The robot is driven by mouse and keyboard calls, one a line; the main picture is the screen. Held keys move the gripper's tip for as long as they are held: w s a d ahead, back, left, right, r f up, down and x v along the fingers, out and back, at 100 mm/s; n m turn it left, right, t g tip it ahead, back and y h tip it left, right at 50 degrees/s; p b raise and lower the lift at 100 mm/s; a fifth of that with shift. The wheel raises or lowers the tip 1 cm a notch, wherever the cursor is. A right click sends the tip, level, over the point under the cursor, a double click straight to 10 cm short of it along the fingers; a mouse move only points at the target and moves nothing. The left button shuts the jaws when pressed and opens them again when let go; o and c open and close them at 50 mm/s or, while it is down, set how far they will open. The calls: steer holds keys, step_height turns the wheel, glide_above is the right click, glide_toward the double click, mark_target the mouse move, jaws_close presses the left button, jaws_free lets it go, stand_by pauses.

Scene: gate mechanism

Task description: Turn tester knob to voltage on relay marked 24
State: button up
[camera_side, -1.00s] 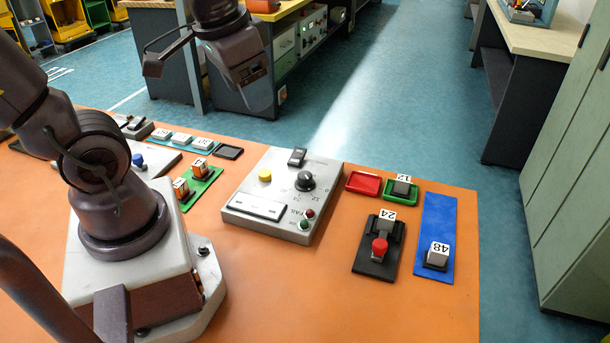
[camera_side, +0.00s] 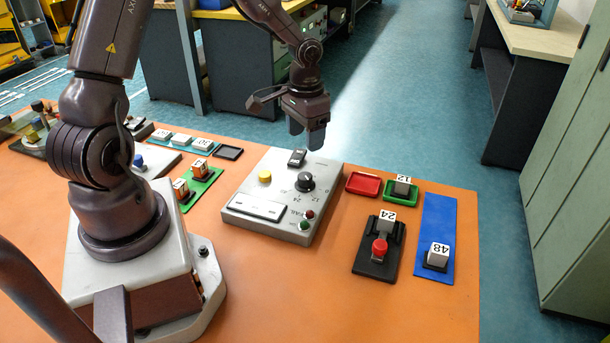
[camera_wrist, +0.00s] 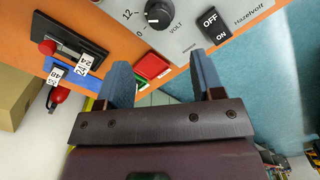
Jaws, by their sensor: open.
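The tester (camera_side: 284,200) is a light grey box on the orange table. Its black round knob (camera_side: 305,181) stands on top among printed voltage marks; it also shows at the top of the wrist view (camera_wrist: 159,14). My gripper (camera_side: 309,130) is open and empty, above and behind the tester's far edge. In the wrist view its blue fingers (camera_wrist: 158,82) are apart, with the knob beyond them. The knob's exact setting is hard to read.
A black on/off switch (camera_side: 297,157), a yellow button (camera_side: 265,176) and small red and green lamps sit on the tester. To the right are a red tray (camera_side: 363,184), the relay marked 12 (camera_side: 403,187) on green and the relay marked 48 (camera_side: 437,255) on blue.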

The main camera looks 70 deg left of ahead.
mark_target(304, 175)
step_height(304, 175, down, 11)
steer(key=shift+f, duration=0.15)
steer(key=shift+c, duration=0.3)
steer(key=c, duration=0.9)
steer(key=shift+o, duration=0.2)
steer(key=shift+m, duration=0.3)
steer(key=m, duration=0.3)
steer(key=shift+s+m, duration=0.1)
steer(key=shift+m, duration=2.5)
